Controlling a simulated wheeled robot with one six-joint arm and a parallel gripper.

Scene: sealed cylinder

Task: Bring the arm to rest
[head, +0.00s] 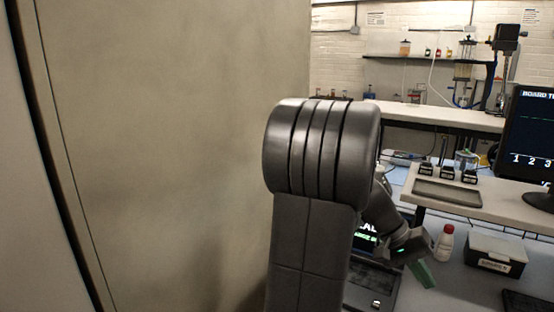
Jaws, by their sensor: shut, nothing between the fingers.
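My arm rises in the middle of the head view, its thick dark grey link and rounded ribbed joint close to the camera. Beyond it, on the right, the wrist bends down to my gripper (424,274), which shows small and green-tipped above the bench. It is shut and holds nothing that I can see. Part of the forearm is hidden behind the near link.
A large beige panel (160,150) fills the left, close to my arm. On the right are a white-and-red bottle (445,243), a dark labelled box (496,254), a grey tray (447,192) and a monitor (533,140). A laptop (372,283) is partly hidden behind my arm.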

